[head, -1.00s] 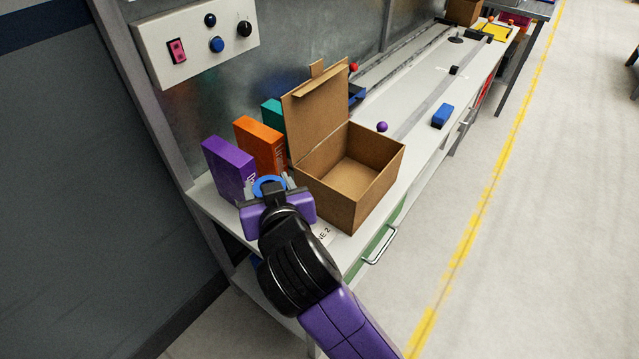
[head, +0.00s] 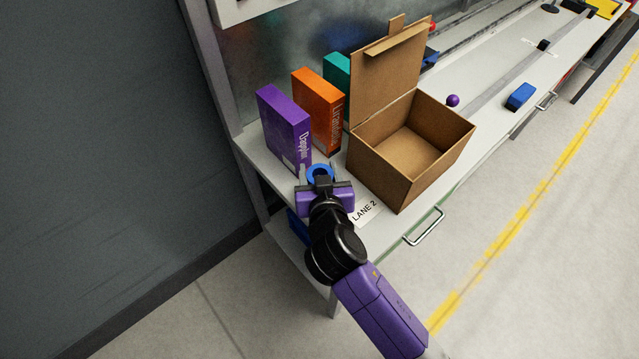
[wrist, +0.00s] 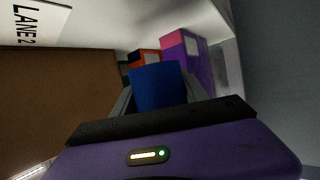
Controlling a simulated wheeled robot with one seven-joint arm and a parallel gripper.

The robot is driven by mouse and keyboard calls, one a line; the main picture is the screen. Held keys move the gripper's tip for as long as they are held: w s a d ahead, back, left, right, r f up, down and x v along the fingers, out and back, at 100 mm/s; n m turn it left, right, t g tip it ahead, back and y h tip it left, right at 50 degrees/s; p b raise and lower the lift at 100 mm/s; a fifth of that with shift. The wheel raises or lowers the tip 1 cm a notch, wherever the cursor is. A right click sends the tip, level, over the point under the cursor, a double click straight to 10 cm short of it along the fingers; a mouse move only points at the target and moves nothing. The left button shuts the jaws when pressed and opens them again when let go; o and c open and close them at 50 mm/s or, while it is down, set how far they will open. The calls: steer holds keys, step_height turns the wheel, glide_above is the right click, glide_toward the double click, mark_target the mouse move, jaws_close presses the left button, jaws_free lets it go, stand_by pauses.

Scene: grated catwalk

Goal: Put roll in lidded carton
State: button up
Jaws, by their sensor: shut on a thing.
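The roll (head: 320,173) is blue and ring-shaped in the head view. My gripper (head: 319,176) is shut on it, just left of the carton at the near end of the bench. In the wrist view the blue roll (wrist: 158,87) fills the space between the fingers. The brown lidded carton (head: 383,172) stands on the bench with its lid (head: 385,75) raised at the back left. Its inside looks empty. In the wrist view a brown carton wall (wrist: 60,90) shows at the left.
Purple (head: 285,130), orange (head: 318,112) and teal (head: 337,75) boxes stand behind my gripper and the carton. A purple ball (head: 453,101) and a blue block (head: 520,97) lie beyond the carton. A "LANE 2" label (head: 365,211) is at the bench's front edge.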

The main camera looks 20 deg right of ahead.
steer(key=shift+f, duration=2.8)
steer(key=shift+f+b, duration=0.2)
steer(key=shift+b, duration=0.15)
steer(key=o, duration=1.4)
steer(key=shift+r, duration=0.1)
steer(key=shift+r, duration=0.1)
steer(key=b+v, duration=0.1)
steer(key=v, duration=1.1)
steer(key=shift+r, duration=0.1)
